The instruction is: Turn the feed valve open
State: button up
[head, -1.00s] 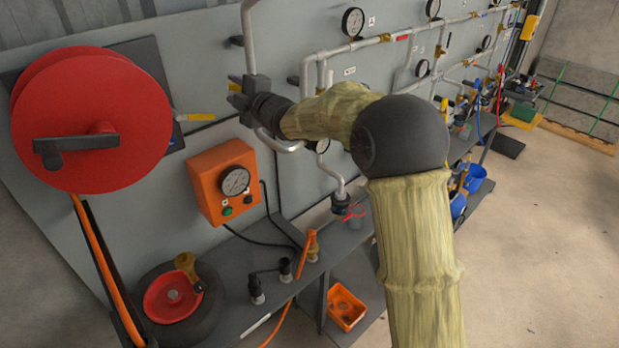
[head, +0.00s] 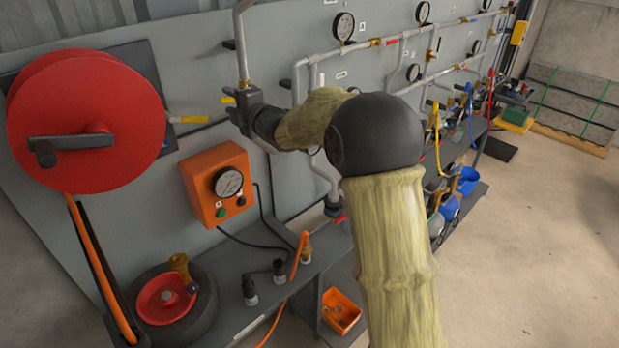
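My gripper (head: 241,108) is at the grey panel, at the lower end of a vertical grey pipe (head: 241,50). Small yellow pieces (head: 228,99) stick out at its left side; I cannot tell whether they are a valve handle or part of the gripper. The feed valve is not clearly identifiable; a valve on this pipe would be largely hidden by my gripper and wrist. The fingers are too small and dark to show whether they are open or shut, or touching anything.
A red hose reel (head: 85,120) is at left, with a yellow-handled piece (head: 188,119) between it and my gripper. An orange gauge box (head: 217,185) is below. Gauges (head: 343,27) and pipes run rightward. A shelf (head: 235,275) carries small fittings. Open floor lies at right.

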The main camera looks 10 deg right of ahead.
jog(key=b+v, duration=0.5)
jog(key=v, duration=1.1)
jog(key=s+d+f+m+g+h+p, duration=0.1)
jog(key=s+d+f+m+g+h, duration=0.1)
jog(key=d+f+m+h, duration=0.5)
notch_tip(320, 180, down, 4)
jog(key=s+d+m, duration=0.1)
jog(key=m, duration=0.4)
jog(key=shift+s+f+g+h+p, duration=0.2)
jog(key=shift+s+g+h+p, duration=0.1)
jog(key=shift+p, duration=0.1)
jog(key=shift+d, duration=0.1)
jog(key=shift+c, duration=0.5)
